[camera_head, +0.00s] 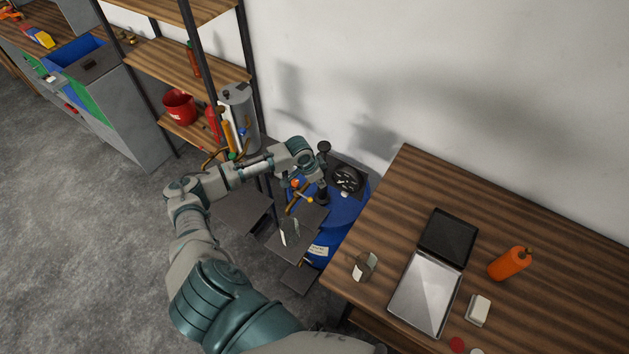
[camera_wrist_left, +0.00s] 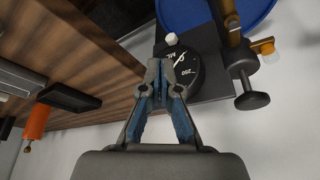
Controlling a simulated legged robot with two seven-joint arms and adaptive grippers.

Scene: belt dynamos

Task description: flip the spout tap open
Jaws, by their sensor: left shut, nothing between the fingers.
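The blue drum (camera_head: 345,207) stands between the shelf and the table, and its blue top shows in the left wrist view (camera_wrist_left: 262,8). A small yellow-orange fitting (camera_head: 305,197), which looks like the spout tap, is left of a dark post with a black knob (camera_head: 323,147). In the left wrist view an orange-brass piece (camera_wrist_left: 262,46) sits beside that post. I cannot tell the lever's position. My left gripper (camera_wrist_left: 163,68) is shut and empty, in front of a round black gauge (camera_wrist_left: 187,68) and apart from the orange piece. In the head view the wrist mostly hides its fingers.
A shelf rack (camera_head: 165,62) with a red pot (camera_head: 180,107) stands left of the drum.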

